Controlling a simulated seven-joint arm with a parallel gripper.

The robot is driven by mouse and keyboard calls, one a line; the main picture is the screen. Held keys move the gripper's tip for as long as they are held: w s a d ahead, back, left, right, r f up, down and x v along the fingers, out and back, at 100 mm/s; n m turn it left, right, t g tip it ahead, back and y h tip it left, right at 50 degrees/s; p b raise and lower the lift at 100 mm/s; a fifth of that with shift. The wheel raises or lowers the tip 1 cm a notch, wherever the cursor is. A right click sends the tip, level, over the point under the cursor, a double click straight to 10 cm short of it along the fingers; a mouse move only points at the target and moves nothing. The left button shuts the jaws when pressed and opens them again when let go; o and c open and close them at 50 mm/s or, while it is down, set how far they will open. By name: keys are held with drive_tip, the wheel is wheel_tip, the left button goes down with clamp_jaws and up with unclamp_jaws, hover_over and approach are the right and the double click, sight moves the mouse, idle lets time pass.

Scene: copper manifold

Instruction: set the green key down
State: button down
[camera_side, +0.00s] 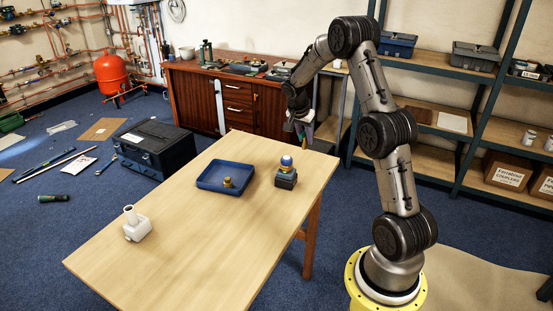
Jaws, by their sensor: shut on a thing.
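My gripper (301,120) hangs pointing down beyond the far right end of the wooden table in the picture, above its top. It is shut on the green key (300,131), a small greenish piece with a yellowish lower tip. The key is small here, and its upper part is hidden by the fingers. It appears clear of the table, with nothing seen touching it from below.
The wooden table (190,255) holds a blue tray (210,187) with a small brass piece (227,182) in it. The table's middle front is clear.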

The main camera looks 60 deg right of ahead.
drive_tip(key=shift+s+a+m+g, duration=0.2)
drive_tip(key=shift+s+m+g, duration=0.1)
drive_tip(key=shift+m, duration=0.4)
drive_tip(key=s+a+n+t, duration=0.1)
drive_tip(key=s+a+n, duration=0.15)
drive_tip(key=a, duration=4.05)
drive_tip(key=w+f, duration=0.2)
drive_tip(key=w, duration=0.1)
drive_tip(key=w+a+f, duration=0.1)
drive_tip(key=w+f, duration=0.2)
drive_tip(key=w, duration=0.1)
drive_tip(key=w+a+f, duration=0.1)
drive_tip(key=w+f, duration=0.2)
drive_tip(key=w, duration=0.1)
drive_tip(key=shift+w+a, duration=0.1)
drive_tip(key=shift+w, duration=0.1)
drive_tip(key=shift+w+a+f, duration=0.15)
drive_tip(key=shift+w+f, duration=0.6)
drive_tip(key=shift+f, duration=1.55)
drive_tip(key=shift+f, duration=0.15)
